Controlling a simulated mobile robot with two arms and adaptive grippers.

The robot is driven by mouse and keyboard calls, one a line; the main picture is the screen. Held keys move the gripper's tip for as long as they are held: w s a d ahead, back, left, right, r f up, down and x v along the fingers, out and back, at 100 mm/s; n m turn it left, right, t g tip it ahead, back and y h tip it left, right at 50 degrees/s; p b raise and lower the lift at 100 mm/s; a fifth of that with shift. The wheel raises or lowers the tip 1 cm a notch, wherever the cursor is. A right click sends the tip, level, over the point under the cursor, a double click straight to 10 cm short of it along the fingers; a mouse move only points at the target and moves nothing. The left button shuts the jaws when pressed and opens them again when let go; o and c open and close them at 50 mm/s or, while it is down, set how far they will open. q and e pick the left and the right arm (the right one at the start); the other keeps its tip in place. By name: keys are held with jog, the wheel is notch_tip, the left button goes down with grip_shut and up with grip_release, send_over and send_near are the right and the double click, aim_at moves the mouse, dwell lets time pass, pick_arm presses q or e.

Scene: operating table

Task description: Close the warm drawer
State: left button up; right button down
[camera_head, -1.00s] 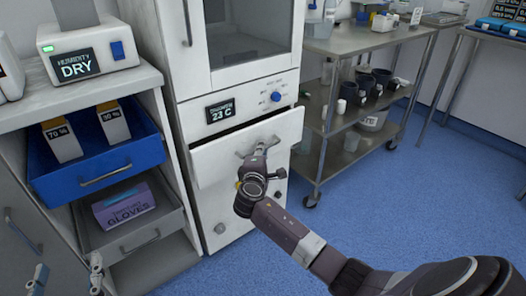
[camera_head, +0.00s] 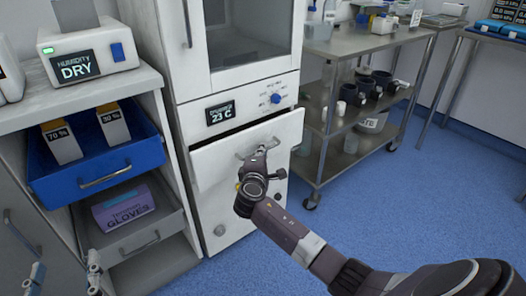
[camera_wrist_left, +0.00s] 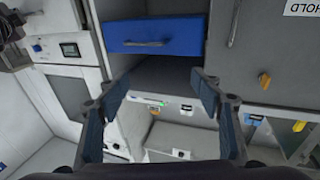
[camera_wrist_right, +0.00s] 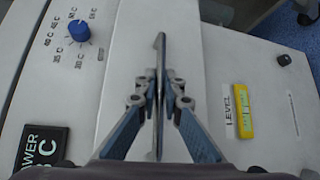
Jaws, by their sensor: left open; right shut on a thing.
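The warm drawer (camera_head: 225,167) is a white drawer front under the 23 C display. It stands out from the cabinet, with a dark gap along its top edge. My right gripper (camera_head: 259,152) is shut on its metal handle (camera_head: 243,154). In the right wrist view, the fingers (camera_wrist_right: 158,92) pinch the thin handle bar (camera_wrist_right: 159,45), and the white drawer front lies around it. My left gripper (camera_head: 65,277) is open and empty at the lower left, in front of the shelf unit. In the left wrist view, its fingers (camera_wrist_left: 160,95) are spread apart with nothing between them.
A blue drawer (camera_head: 100,180) with two boxes stands pulled out at the left. A grey tray with a purple gloves box (camera_head: 123,207) is below it. A steel cart (camera_head: 330,160) stands right of the cabinet. The blue floor (camera_head: 440,190) at the right is clear.

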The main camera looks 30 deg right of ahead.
aim_at(254, 147)
jog(key=w+b, duration=0.2)
jog(key=w, duration=0.2)
jog(key=shift+a+f, duration=0.1)
jog(key=shift+a, duration=0.05)
jog(key=shift+w+r, duration=0.15)
jog(key=shift+r, duration=0.05)
pick_arm(q)
jog(key=s+r+t+h, duration=0.1)
jog(key=s+r+t, duration=0.2)
jog(key=r, duration=0.7)
jog(key=t, duration=0.2)
jog(key=shift+s+d+r+t+h, duration=0.2)
jog(key=shift+t+h, duration=0.1)
jog(key=shift+h, duration=0.1)
pick_arm(e)
jog(key=c, duration=2.3)
grip_release()
jog(key=shift+w, duration=0.15)
pick_arm(q)
jog(key=shift+w, duration=0.1)
pick_arm(e)
jog(key=shift+a, duration=0.15)
jog(key=shift+s+a+f, duration=0.1)
jog(key=shift+s+a, duration=0.05)
jog(key=shift+s, duration=0.1)
pick_arm(q)
jog(key=shift+f, duration=0.1)
pick_arm(e)
jog(key=v, duration=1.1)
jog(key=shift+s, duration=0.2)
